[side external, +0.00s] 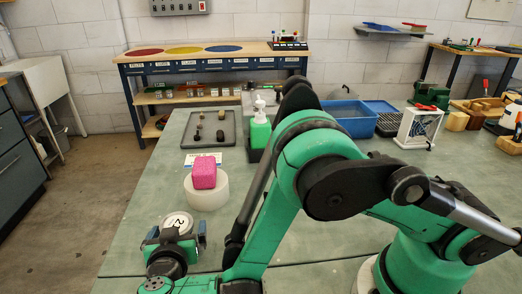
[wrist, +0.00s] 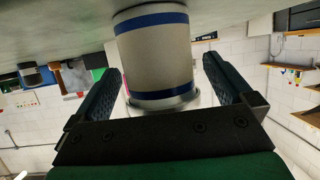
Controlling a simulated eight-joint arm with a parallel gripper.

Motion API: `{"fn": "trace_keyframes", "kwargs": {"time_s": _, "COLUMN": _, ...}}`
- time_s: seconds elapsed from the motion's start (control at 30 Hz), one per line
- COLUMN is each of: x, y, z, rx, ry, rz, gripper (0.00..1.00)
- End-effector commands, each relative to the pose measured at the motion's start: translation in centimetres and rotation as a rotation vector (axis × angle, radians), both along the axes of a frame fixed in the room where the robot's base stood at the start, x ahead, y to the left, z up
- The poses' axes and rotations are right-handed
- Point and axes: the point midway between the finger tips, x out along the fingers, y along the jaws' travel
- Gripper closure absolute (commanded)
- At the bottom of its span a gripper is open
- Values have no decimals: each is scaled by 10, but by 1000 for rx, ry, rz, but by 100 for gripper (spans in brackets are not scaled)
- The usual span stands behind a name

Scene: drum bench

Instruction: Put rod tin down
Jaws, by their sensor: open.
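The rod tin is a pale cylinder with blue bands; it stands upright on the bench in the wrist view (wrist: 155,55). In the side view its round white top with a dark number (side external: 177,221) shows at the near left of the bench; its lower part is hidden by my gripper. My gripper (side external: 175,236) is open, with one finger on each side of the tin. In the wrist view my gripper's fingers (wrist: 162,85) stand apart, with a gap visible beside the tin.
A pink block (side external: 204,171) sits on a white round piece (side external: 206,193) just behind the tin. Farther back are a dark tray (side external: 208,141) with small dark pieces, a green pump bottle (side external: 260,128) and a blue bin (side external: 351,120). The green bench top (side external: 135,215) is clear left of the tin.

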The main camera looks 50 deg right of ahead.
Motion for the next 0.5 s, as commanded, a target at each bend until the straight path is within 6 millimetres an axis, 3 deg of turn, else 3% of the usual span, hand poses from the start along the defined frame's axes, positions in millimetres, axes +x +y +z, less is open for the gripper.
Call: {"fn": "trace_keyframes", "kwargs": {"time_s": 0.5, "x": -73, "y": 64, "z": 39, "rx": 1, "ry": -1, "rz": 5, "gripper": 0}}
